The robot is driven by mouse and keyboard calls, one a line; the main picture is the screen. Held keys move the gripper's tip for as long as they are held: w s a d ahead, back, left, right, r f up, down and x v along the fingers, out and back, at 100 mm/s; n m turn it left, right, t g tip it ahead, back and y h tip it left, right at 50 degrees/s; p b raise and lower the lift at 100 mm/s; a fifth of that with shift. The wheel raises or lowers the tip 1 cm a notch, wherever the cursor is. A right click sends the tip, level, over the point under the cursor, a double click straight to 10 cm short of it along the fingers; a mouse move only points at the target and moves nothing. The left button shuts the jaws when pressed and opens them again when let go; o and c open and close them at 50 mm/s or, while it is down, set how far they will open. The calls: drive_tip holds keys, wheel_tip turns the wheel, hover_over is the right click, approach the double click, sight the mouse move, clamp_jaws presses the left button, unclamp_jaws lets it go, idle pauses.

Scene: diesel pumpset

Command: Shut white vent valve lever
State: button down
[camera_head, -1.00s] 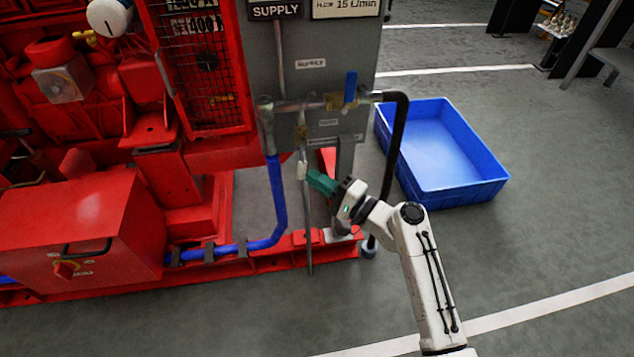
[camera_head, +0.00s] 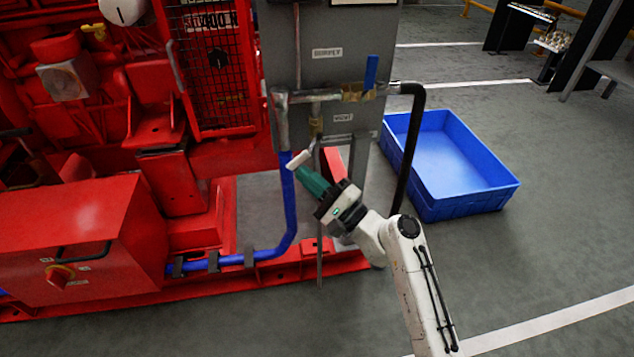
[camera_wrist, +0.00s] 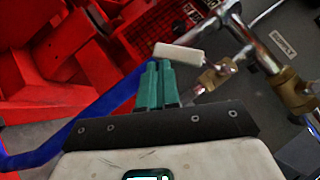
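The white vent valve lever (camera_head: 297,160) sits below the brass vent valve (camera_head: 316,127) on the grey panel. It tilts down to the left of the vertical pipe. In the wrist view the white lever (camera_wrist: 179,53) reaches left from a brass fitting (camera_wrist: 215,75). My gripper (camera_head: 302,171) has green fingers pressed together, with nothing between them. In the wrist view the tips of my gripper (camera_wrist: 157,65) are just under the lever's left end. I cannot tell whether they touch it.
A blue lever (camera_head: 371,73) stands upright on the supply valve above right. A blue hose (camera_head: 289,205) runs down close left of my fingers. A black pipe (camera_head: 407,150) bends down at right. Red machinery fills the left; a blue bin (camera_head: 450,165) stands on the floor behind.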

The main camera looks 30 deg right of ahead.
sight(289, 169)
drive_tip(key=shift+w+a+r, duration=0.25)
drive_tip(key=shift+a+r, duration=0.1)
drive_tip(key=shift+a, duration=0.25)
drive_tip(key=shift+w+a+r, duration=0.2)
drive_tip(key=shift+a+r, duration=0.15)
drive_tip(key=shift+a, duration=0.25)
drive_tip(key=shift+w+a+r+p, duration=0.2)
drive_tip(key=shift+a+r+p, duration=0.15)
drive_tip(key=shift+r, duration=0.1)
drive_tip(key=shift+w+a+r+p, duration=0.15)
drive_tip(key=shift+a+r+p, duration=0.05)
drive_tip(key=shift+a+r, duration=0.2)
drive_tip(key=shift+r, duration=0.1)
